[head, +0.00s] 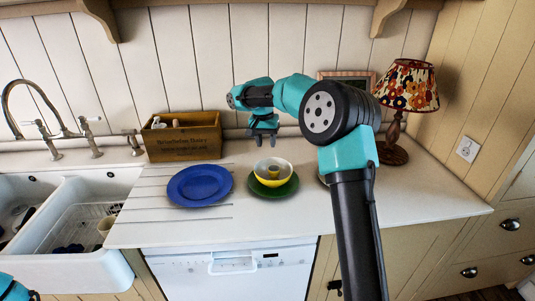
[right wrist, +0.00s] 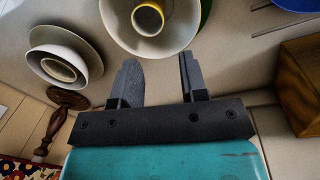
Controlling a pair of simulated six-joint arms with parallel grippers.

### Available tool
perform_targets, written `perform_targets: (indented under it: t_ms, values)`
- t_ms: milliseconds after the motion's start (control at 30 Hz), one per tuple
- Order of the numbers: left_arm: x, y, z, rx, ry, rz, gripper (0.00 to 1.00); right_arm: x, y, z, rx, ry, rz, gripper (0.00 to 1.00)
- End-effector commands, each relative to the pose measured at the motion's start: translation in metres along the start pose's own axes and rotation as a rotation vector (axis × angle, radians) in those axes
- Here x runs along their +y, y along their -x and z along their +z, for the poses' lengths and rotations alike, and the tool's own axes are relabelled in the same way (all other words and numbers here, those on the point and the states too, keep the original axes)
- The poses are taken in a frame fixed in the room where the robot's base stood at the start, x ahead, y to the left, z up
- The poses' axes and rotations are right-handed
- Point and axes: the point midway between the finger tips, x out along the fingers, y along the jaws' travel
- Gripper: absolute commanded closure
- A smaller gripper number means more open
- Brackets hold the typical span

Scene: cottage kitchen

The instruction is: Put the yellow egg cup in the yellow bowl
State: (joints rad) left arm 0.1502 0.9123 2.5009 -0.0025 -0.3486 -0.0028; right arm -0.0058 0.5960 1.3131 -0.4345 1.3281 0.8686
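The yellow bowl (head: 273,183), yellow outside and pale inside, stands on a green plate (head: 291,187) on the counter. The yellow egg cup (head: 273,170) is inside the bowl, seemingly upright; its yellow rim ring shows in the right wrist view (right wrist: 148,18), where the bowl (right wrist: 122,28) is cut by the top edge. My right gripper (head: 265,141) is open and empty, behind and above the bowl, apart from the egg cup; its two fingers also show in the right wrist view (right wrist: 159,64). Only a teal piece of my left arm shows at the bottom left corner; its fingers are out of view.
A blue plate (head: 200,184) lies left of the bowl. A wooden box (head: 183,140) stands behind it. White dishes (right wrist: 64,65) are mostly hidden by my right arm in the head view. A lamp (head: 405,88) stands right; the sink (head: 75,215) is left. The right counter is clear.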

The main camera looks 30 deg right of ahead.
Motion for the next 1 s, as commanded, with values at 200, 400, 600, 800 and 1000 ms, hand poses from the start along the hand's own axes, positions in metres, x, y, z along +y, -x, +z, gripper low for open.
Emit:
perform_targets:
  t_ms: [200, 400, 600, 800, 1000]
  values:
    - [0.0, 0.0, 0.0, 0.0, 0.0, 0.0, 0.57, 0.0, 0.025, 0.0, 0.0, -0.001, -0.001, 0.6]
    - [0.0, 0.0, 0.0, 0.0, 0.0, 0.0, 0.57, 0.0, 0.028, 0.0, -0.001, -0.001, 0.0, 0.6]
    - [0.0, 0.0, 0.0, 0.0, 0.0, 0.0, 0.57, 0.0, 0.028, 0.0, -0.001, -0.001, 0.0, 0.6]
    - [0.0, 0.0, 0.0, 0.0, 0.0, 0.0, 0.57, 0.0, 0.028, 0.0, -0.001, -0.001, 0.0, 0.6]
    - [0.0, 0.0, 0.0, 0.0, 0.0, 0.0, 0.57, 0.001, 0.025, 0.002, -0.007, -0.004, 0.002, 0.6]
